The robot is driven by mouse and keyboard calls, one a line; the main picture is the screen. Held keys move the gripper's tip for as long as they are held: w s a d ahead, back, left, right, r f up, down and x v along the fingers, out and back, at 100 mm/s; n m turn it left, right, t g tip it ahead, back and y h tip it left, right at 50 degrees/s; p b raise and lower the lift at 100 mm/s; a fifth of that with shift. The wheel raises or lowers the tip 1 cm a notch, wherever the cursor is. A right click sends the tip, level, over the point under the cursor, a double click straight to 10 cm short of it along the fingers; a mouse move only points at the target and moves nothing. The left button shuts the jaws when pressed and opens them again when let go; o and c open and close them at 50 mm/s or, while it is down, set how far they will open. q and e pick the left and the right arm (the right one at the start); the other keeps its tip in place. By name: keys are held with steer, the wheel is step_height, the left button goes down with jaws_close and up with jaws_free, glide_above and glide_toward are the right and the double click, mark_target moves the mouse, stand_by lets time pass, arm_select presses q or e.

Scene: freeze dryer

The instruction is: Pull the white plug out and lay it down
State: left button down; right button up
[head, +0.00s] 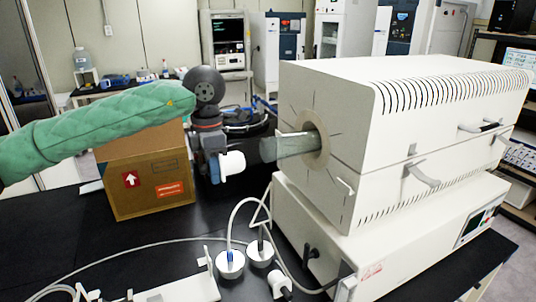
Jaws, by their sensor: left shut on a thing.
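The white plug (232,163) is a short, rounded white piece, held in the air to the left of the glass tube's open end, with a gap between them. My left gripper (220,168) is shut on the plug, at the end of the green-sleeved arm. Its fingers are partly hidden behind the plug and the wrist. The glass tube (284,146) sticks out of the round port in the left face of the white furnace (400,115). My right gripper is not in view.
A cardboard box (150,180) stands on the black table (120,245) behind and below my left arm. Several white round fittings, including one with a blue tip (230,263), and a hose lie in front. A white stand (180,290) is at the front edge. Bare table lies at the left.

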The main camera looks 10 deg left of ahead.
arm_select(q)
steer(key=shift+s+b, duration=0.85)
steer(key=shift+s, duration=1.35)
step_height(320, 180, down, 35)
steer(key=w+d+m, duration=0.1)
steer(key=w+m, duration=0.1)
steer(key=m, duration=2.2)
steer(key=shift+d+r+m, duration=0.2)
steer(key=shift+m, duration=0.2)
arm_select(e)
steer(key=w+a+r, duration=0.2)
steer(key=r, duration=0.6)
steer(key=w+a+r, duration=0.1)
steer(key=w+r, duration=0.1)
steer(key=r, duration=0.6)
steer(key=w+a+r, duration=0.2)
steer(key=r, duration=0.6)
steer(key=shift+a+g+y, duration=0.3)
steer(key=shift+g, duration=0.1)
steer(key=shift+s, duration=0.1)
